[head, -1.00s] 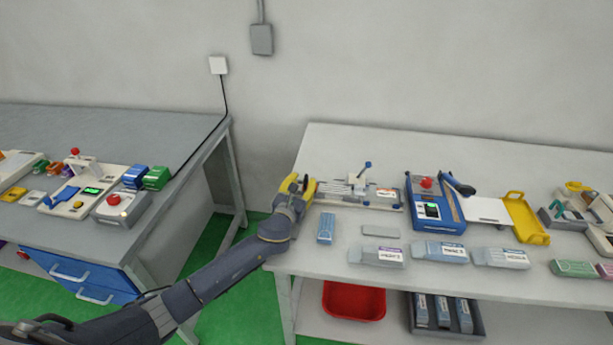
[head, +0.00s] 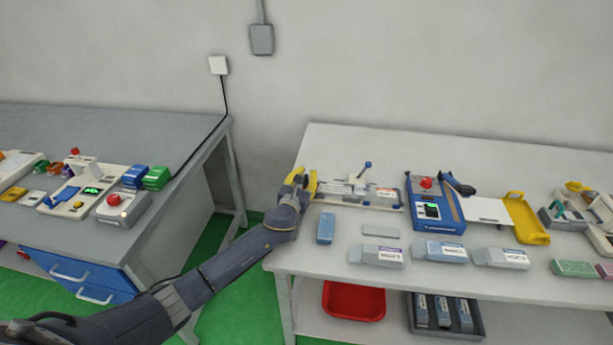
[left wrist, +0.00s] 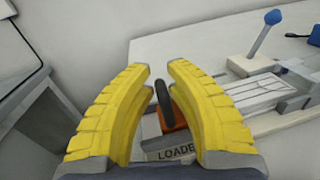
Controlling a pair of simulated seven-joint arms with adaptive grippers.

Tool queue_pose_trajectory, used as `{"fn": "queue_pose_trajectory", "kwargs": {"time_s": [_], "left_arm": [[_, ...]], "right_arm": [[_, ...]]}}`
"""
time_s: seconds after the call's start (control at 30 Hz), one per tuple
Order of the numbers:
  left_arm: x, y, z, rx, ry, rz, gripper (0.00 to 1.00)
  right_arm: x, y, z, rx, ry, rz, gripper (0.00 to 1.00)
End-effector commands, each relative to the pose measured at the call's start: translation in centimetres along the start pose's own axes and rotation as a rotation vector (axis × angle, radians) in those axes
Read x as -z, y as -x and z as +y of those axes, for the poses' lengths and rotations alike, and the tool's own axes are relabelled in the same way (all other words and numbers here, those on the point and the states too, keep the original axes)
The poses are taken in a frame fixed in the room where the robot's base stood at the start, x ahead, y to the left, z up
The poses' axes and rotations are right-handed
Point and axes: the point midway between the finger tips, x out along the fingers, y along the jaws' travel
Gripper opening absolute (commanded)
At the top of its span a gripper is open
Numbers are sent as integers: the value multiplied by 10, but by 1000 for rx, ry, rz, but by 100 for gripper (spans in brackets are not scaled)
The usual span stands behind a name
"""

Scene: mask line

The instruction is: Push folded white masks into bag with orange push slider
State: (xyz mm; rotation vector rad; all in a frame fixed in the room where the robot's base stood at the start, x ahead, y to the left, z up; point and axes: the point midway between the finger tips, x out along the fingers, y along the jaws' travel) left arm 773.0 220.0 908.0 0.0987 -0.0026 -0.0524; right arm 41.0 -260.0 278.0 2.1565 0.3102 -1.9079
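The orange push slider (left wrist: 174,122), with an upright black handle, sits at the left end of the loader bench in the left wrist view. My left gripper (head: 308,182) has yellow fingers and is at the loader's left end. In the left wrist view its fingers (left wrist: 161,68) are apart, with the black handle showing in the gap. I cannot tell whether they touch it. White lined strips, apparently the folded masks (left wrist: 262,92), lie in the loader right of the slider. I cannot make out the bag clearly. My right gripper is not in view.
A blue lever (head: 366,170) rises from the loader. A blue machine with a red button (head: 426,183) and a yellow tray (head: 527,218) stand to its right. Several pale packs (head: 440,252) lie along the front of the white table (head: 330,262).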

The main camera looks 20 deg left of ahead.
Motion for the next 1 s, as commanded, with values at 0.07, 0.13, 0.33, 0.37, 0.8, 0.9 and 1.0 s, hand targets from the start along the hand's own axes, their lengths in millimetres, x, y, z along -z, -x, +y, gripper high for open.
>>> {"fn": "queue_pose_trajectory", "kwargs": {"time_s": [0.07,0.13,0.33,0.37,0.8,0.9,1.0], "left_arm": [[0,0,0,0,0,0,3],[0,0,0,0,0,0,0],[0,0,0,-1,0,0,0],[0,0,1,-1,-1,0,0],[-4,-7,-37,0,0,0,0],[-4,-7,-40,0,-1,0,0],[-4,-7,-40,0,-1,0,0]], "right_arm": [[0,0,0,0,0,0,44],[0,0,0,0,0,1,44],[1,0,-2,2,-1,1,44],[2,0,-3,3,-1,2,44],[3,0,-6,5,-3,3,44],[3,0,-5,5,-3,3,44],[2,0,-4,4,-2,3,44]]}}
